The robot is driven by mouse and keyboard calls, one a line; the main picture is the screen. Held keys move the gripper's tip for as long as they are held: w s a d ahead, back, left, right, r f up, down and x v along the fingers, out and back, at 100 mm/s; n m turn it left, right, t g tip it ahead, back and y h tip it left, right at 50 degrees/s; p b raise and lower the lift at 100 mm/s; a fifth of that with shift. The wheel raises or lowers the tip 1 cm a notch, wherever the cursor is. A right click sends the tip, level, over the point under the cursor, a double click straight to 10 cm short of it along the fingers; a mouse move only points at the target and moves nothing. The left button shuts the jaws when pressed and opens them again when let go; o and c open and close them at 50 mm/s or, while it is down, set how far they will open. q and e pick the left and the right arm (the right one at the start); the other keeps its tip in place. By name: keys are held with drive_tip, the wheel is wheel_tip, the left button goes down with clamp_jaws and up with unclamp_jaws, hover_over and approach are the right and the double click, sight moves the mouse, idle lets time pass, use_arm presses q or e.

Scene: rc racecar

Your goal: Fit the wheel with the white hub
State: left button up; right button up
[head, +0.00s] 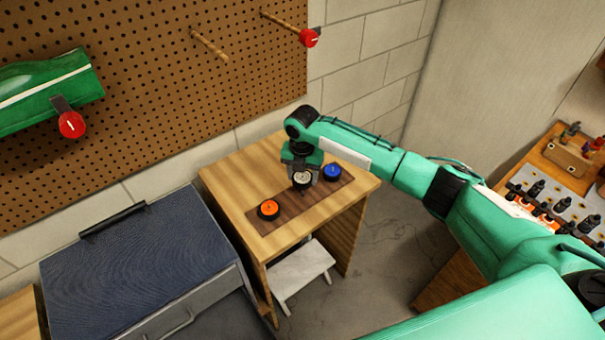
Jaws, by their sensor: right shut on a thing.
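My right gripper (301,176) is over the small wooden table, pointing down, and shut on the wheel with the white hub (302,178). This wheel is between the other two wheels, at the dark brown strip (287,206); I cannot tell whether it still touches the strip. A wheel with an orange hub (268,209) lies to its left and one with a blue hub (332,171) to its right. A green body with a white stripe (45,92), perhaps the car, is at the pegboard on the left, partly out of view. My left gripper is not in view.
A red knob (71,124) is at the green body, and another (308,38) is on a wooden peg. A bare peg (209,44) juts from the pegboard (160,60). A blue-topped chest (140,262) stands left of the table. A tool bench (560,170) is at right.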

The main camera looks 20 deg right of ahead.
sight(302, 186)
drive_tip(key=shift+p, duration=0.3)
idle(0.4)
drive_tip(key=shift+f+b, duration=1.35)
drive_tip(key=shift+f, duration=1.25)
drive_tip(key=o, duration=1)
drive_tip(key=shift+o, duration=0.2)
drive_tip(key=shift+r, duration=0.15)
wheel_tip(302, 186, up, 14)
drive_tip(key=b, duration=0.3)
drive_tip(key=shift+f, duration=0.2)
